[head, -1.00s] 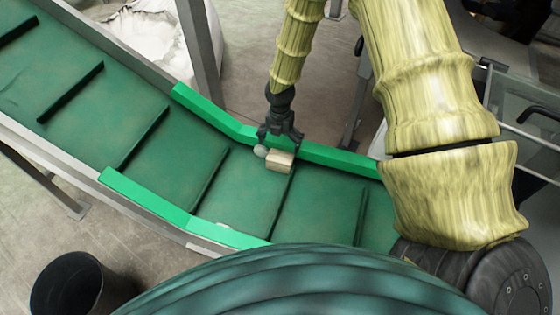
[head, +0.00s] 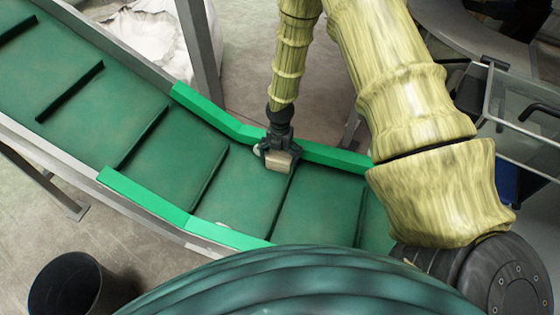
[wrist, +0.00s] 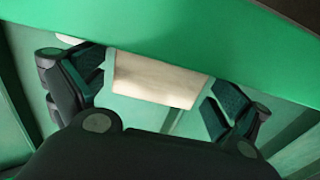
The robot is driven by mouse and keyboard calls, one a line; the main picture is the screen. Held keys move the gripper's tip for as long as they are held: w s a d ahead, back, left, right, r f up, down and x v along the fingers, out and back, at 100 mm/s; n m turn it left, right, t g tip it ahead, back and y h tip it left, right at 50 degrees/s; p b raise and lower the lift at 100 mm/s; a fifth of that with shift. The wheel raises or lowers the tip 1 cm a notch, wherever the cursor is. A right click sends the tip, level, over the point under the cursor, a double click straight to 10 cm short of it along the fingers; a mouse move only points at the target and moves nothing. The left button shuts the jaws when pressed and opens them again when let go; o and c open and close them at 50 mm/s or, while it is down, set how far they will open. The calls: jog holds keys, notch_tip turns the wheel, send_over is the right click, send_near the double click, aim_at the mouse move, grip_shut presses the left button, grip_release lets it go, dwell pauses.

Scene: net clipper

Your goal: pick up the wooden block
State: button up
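The wooden block (head: 279,161) is pale and rectangular and lies on the green conveyor belt (head: 240,195), close to the far green side rail. In the wrist view the block (wrist: 158,82) sits between the two fingers of my gripper (wrist: 158,95), with a narrow gap showing at its right and its left end very near the left finger. My gripper (head: 277,156) is open around the block at belt height. The head view shows the black fingers partly covering the block's far side.
A bright green rail (head: 245,133) runs along the belt just behind my gripper. A small whitish round object (head: 257,149) lies left of the gripper. Raised dark cleats (head: 209,178) cross the belt. A black bin (head: 66,284) stands on the floor at lower left.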

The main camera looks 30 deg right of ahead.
jog(key=c, duration=0.8)
